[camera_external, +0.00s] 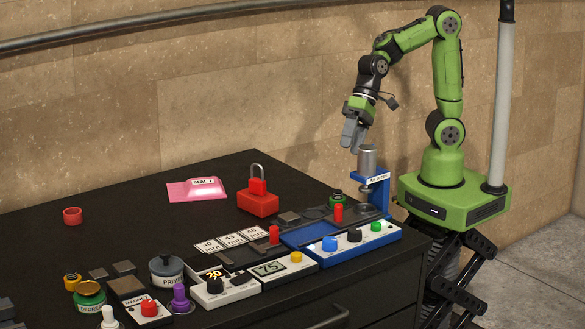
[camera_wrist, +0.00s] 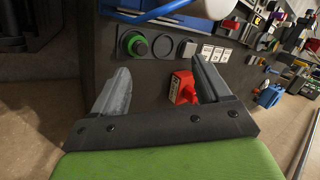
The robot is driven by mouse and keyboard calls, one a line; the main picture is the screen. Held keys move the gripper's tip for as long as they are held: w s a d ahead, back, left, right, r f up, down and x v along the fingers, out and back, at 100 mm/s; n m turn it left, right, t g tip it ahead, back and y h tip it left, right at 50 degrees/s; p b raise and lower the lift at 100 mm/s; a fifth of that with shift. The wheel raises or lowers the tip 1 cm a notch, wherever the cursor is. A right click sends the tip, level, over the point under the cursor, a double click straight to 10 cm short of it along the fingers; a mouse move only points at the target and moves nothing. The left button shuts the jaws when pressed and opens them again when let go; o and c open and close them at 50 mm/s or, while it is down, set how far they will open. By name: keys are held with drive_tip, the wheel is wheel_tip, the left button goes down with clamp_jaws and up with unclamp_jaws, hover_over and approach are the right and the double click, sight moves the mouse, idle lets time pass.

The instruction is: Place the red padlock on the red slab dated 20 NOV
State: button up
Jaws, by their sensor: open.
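A red padlock (camera_external: 258,201) with a grey shackle stands upright near the middle of the black table; its lower block is wider than its upper part. In the wrist view a red block (camera_wrist: 183,88) with a pale label shows beside the right finger, partly hidden by it; it looks like the padlock. My gripper (camera_external: 352,138) is open and empty, high above the table's right end, right of the padlock and apart from it. It also shows in the wrist view (camera_wrist: 160,75). I can read no 20 NOV date on any slab.
A pink sheet (camera_external: 197,190) labelled SEAL 7 lies left of the padlock. A blue press (camera_external: 372,190) stands below my gripper. Control boxes, including a blue-topped one (camera_external: 345,241), line the front. A red ring (camera_external: 72,216) lies far left. The left middle is clear.

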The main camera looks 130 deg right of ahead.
drive_tip(key=s+a+r+n+h, duration=0.2)
drive_tip(key=s+n, duration=1)
drive_tip(key=s, duration=0.6)
drive_tip(key=shift+s+r+n, duration=0.2)
drive_tip(key=shift+r+n, duration=0.2)
drive_tip(key=shift+r, duration=0.3)
drive_tip(key=shift+r, duration=0.1)
drive_tip(key=shift+r+p, duration=0.3)
drive_tip(key=shift+p, duration=0.05)
